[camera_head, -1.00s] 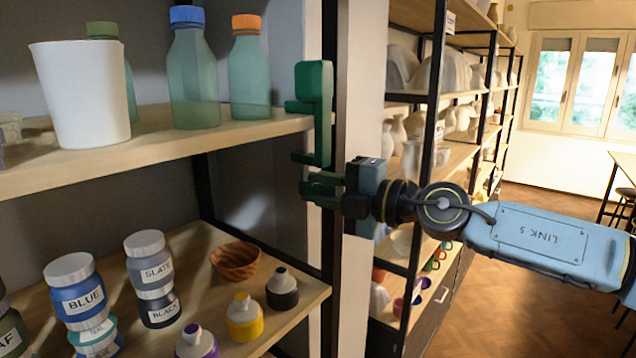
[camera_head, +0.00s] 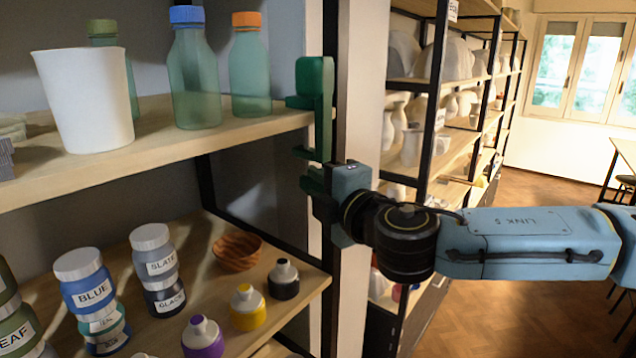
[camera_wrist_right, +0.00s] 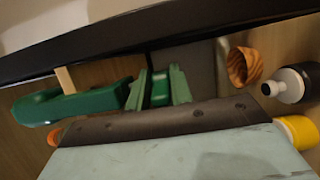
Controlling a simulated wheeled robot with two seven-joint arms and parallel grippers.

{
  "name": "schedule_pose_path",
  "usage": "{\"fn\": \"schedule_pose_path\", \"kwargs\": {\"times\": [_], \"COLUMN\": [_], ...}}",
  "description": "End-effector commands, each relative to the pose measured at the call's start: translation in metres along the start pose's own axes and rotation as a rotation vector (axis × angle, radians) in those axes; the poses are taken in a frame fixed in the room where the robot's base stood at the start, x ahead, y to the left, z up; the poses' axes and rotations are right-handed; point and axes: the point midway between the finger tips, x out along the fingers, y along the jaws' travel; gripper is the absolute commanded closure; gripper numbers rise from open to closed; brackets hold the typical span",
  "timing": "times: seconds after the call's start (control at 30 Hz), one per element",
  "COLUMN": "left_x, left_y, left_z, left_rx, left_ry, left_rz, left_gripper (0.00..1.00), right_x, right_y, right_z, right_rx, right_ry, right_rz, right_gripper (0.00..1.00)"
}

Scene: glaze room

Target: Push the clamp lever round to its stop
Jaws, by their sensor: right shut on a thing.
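A green clamp (camera_head: 317,78) is fixed at the dark shelf post, beside the upper shelf's right end. Its body runs down the post to a short tab at its lower end. My right gripper (camera_head: 313,180) is just below that tab. In the right wrist view its two green fingers (camera_wrist_right: 160,88) close around a small green piece, which looks like the clamp lever. The larger green clamp body (camera_wrist_right: 75,103) shows left of the fingers there. In the head view the lever is mostly hidden by the fingers. My left gripper is not in view.
The upper shelf (camera_head: 150,145) holds a white beaker (camera_head: 88,100) and several bottles. The lower shelf (camera_head: 232,290) holds labelled jars, a wooden bowl (camera_head: 237,251) and small bottles near the post. A rack (camera_head: 440,110) of pottery stands behind my right arm.

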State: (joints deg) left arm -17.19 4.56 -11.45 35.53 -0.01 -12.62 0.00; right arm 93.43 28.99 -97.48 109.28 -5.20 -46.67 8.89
Motion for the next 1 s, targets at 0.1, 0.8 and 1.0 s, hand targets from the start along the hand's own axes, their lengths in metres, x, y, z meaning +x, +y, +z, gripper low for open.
{"fn": "schedule_pose_path", "kwargs": {"times": [0.1, 0.8, 1.0], "left_x": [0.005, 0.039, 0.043], "left_y": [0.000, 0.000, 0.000], "left_z": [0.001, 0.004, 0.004], "left_rx": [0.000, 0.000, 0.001], "left_ry": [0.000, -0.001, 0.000], "left_rz": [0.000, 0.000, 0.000], "left_gripper": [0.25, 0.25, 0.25], "right_x": [-0.001, 0.000, 0.000], "right_y": [-0.008, -0.007, -0.007], "right_z": [-0.006, -0.016, -0.017], "right_rx": [0.013, 0.000, -0.002], "right_ry": [-0.106, -0.699, -0.787], "right_rz": [-0.012, -0.012, -0.012], "right_gripper": [1.00, 1.00, 1.00]}}
